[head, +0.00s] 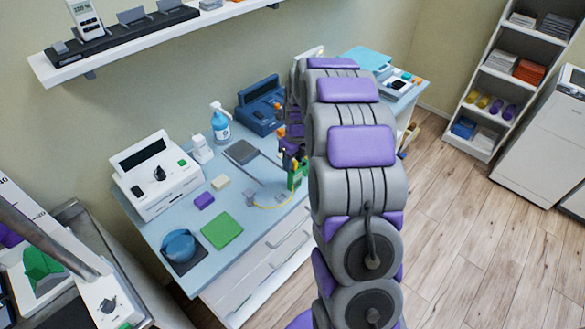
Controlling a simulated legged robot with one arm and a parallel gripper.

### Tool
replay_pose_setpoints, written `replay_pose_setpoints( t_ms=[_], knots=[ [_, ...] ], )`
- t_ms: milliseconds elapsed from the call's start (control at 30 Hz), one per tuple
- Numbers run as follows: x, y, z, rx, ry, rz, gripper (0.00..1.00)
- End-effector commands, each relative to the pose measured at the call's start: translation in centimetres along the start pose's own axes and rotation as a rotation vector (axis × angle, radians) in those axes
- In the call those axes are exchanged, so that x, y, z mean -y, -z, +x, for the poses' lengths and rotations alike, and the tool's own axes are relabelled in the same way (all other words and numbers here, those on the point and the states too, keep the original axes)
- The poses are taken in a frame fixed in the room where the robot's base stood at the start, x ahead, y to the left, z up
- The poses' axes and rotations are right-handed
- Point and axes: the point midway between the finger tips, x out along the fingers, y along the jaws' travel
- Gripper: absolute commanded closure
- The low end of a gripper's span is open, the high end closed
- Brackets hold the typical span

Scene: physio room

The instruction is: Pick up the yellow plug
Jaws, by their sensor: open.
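A thin yellow cable (277,206) lies curved on the blue-topped table, near its front edge, beside a small green device (295,179) that stands upright. Small grey pieces sit at the cable's left end. I cannot clearly make out a yellow plug; it is too small or hidden. My gripper (291,161) is just above and behind the green device, partly hidden by my own arm. Its jaws are open, and I see nothing held in them. Whether it touches the device I cannot tell.
The table (160,226) also bears a white console (158,178), a spray bottle (221,122), a dark blue device (262,106), a green pad (222,230), a purple block (204,201) and a cream block (221,182). A wall shelf (125,52) hangs above. Floor at right is clear.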

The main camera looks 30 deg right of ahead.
Motion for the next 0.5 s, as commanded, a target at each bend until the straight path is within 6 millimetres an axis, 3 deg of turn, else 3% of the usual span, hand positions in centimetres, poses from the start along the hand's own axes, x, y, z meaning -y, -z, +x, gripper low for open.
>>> replay_pose_setpoints(
  t_ms=[233, 500],
  knots=[
    [0.14, 0.02, 0.16, 0.003, 0.001, 0.001, 0.54],
    [-0.11, -0.1, 0.12, 0.002, 0.003, 0.0, 0.8]
  ],
)
